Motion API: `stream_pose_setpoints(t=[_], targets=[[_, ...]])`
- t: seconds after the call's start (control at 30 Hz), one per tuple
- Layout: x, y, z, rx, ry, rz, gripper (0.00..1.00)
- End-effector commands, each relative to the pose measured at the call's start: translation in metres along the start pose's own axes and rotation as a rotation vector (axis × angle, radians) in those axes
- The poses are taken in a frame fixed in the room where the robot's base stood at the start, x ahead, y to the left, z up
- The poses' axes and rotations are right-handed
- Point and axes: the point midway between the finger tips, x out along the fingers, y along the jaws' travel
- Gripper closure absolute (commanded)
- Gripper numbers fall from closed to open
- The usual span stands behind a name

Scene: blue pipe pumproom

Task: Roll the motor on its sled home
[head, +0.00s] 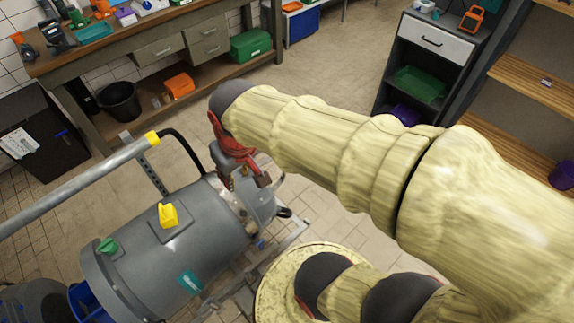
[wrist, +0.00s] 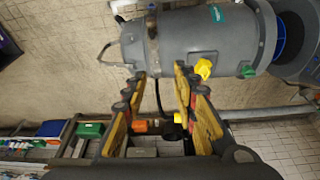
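The motor (head: 170,250) is a grey cylinder lying at the lower left of the head view, with a yellow fitting (head: 168,215) and a green fitting (head: 106,246) on top. It also fills the top of the wrist view (wrist: 190,42). Light metal rails of the sled (head: 272,250) show beside and below its right end; the motor hides much of the rest. My gripper (head: 238,180) hangs over the motor's right end in the head view. In the wrist view my gripper (wrist: 158,72) has its fingers apart with nothing held between them. Contact with the motor cannot be told.
A grey pipe (head: 85,185) with a yellow end runs along the motor's far side. A workbench (head: 150,60) stands at the back left, with a black bucket (head: 120,102) below. A dark cabinet (head: 425,65) and wooden shelves (head: 535,92) stand right. Tiled floor between is open.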

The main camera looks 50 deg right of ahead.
Motion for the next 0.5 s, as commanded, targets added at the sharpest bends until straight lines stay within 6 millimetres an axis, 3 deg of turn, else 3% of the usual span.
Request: stream_pose_setpoints(t=[0.27,0.5], targets=[[0.072,0.043,-0.017,0.089,-0.112,0.042,0.72],[0.164,0.102,-0.037,0.174,-0.195,0.082,0.72]])
